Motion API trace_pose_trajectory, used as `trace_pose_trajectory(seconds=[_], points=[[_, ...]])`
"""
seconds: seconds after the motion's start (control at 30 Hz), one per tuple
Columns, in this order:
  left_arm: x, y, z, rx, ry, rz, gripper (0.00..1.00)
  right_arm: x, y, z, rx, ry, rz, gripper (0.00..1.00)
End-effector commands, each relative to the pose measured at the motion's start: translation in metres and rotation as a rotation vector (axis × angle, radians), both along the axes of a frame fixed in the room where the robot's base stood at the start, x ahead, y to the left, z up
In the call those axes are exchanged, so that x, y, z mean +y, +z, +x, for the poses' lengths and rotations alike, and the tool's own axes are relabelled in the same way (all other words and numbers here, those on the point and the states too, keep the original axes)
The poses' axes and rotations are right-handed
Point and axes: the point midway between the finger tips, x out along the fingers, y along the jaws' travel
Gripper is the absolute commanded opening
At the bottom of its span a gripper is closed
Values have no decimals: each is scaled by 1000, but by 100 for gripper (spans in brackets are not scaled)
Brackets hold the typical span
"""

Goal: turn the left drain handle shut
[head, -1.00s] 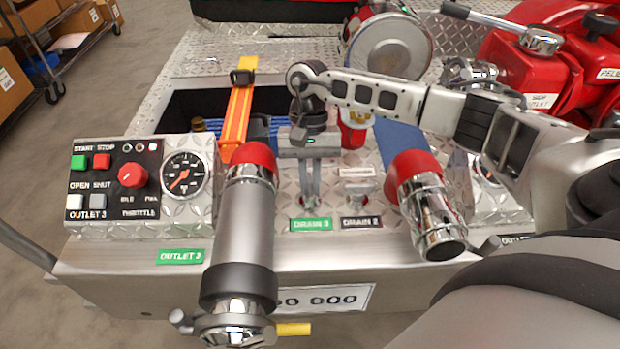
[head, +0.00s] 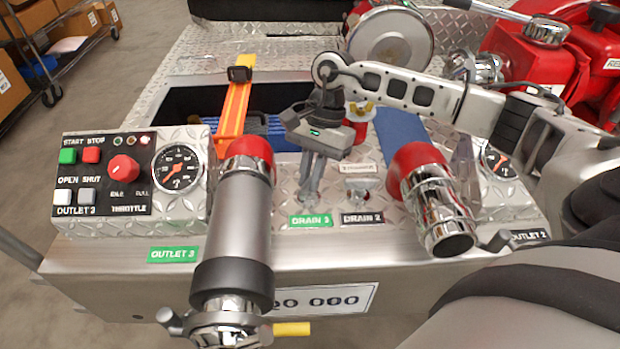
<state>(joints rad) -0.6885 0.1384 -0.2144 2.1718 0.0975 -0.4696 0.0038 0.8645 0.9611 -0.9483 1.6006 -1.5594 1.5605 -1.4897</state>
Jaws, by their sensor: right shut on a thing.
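The left drain handle is the one behind the green DRAIN 3 label (head: 311,221); my gripper's fingers largely hide it. My right gripper (head: 312,185) reaches down from above and is shut on this handle. Its body tilts, with the fingers slanting down to the left. The neighbouring drain handle (head: 360,186) stands just to the right, behind the black DRAIN 2 label (head: 362,218), apart from the fingers. My left gripper is not in view.
Two red-ended outlet pipes, the left one (head: 235,225) and the right one (head: 432,205), flank the drains closely. A control panel (head: 110,175) with a gauge (head: 178,169) is at the left. An orange strap (head: 235,105) crosses the open bin behind.

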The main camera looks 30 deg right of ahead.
Motion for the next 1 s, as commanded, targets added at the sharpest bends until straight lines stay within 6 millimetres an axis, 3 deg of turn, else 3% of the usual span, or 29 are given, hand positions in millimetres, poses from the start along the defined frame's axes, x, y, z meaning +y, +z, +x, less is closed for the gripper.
trace_pose_trajectory(seconds=[0.6, 1.0], points=[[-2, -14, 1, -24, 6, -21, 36, -1, -3, -5, 0, -581, -2, 0], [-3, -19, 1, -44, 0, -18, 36, 0, -2, -6, 0, -876, -1, 0]])
